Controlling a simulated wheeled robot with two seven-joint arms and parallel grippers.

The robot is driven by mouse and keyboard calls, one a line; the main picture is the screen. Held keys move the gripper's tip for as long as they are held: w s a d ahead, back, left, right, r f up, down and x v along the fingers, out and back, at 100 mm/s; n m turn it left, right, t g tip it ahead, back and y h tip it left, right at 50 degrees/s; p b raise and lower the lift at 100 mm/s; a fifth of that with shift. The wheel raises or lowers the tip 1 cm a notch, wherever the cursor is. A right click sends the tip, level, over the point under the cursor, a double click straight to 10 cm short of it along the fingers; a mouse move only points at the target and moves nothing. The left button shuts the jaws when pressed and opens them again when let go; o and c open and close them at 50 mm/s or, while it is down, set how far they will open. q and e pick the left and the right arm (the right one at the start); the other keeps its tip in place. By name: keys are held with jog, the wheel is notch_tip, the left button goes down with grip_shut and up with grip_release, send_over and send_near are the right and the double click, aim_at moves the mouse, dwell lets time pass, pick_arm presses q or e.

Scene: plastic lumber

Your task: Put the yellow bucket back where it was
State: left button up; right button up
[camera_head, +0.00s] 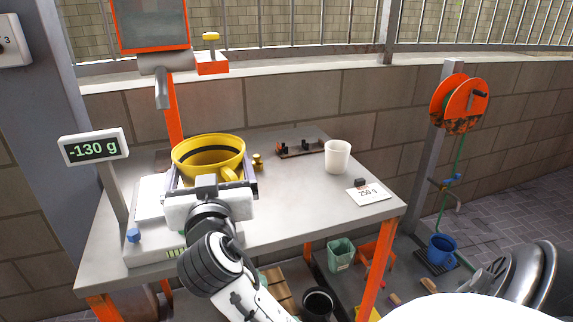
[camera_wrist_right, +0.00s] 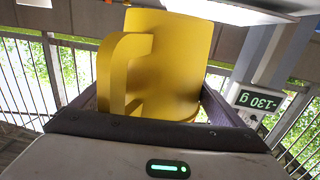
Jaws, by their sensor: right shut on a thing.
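The yellow bucket (camera_head: 232,167) is a wide yellow vessel with a dark band inside and a handle on its side. It is upright in the head view, at the left of the table (camera_head: 290,215), over or beside the scale (camera_head: 150,205). My right gripper (camera_head: 213,178) is shut on the bucket, with its dark fingers on either side. The scale's display (camera_head: 94,148) reads -130 g. My left gripper is not in view.
A small brass weight (camera_head: 257,161) stands just right of the bucket. A white cup (camera_head: 337,156), a dark rack (camera_head: 300,148) and a "250 g" card (camera_head: 368,194) are farther right. An orange post with a tap (camera_head: 162,85) rises behind. The table's front middle is clear.

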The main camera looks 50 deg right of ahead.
jog(key=s+d+r+m+g+h+p, duration=0.1)
jog(key=s+d+m+g+h, duration=0.1)
jog(key=d, duration=0.7)
jog(key=s+d+r+m+g+h, duration=0.1)
jog(key=s+d+h, duration=0.1)
jog(key=d, duration=0.8)
jog(key=f, duration=0.3)
jog(key=f+b, duration=0.1)
jog(key=f, duration=0.5)
jog(key=shift+s+d+f, duration=0.2)
jog(key=shift+s+f, duration=0.05)
jog(key=shift+s, duration=0.05)
jog(key=shift+f, duration=0.1)
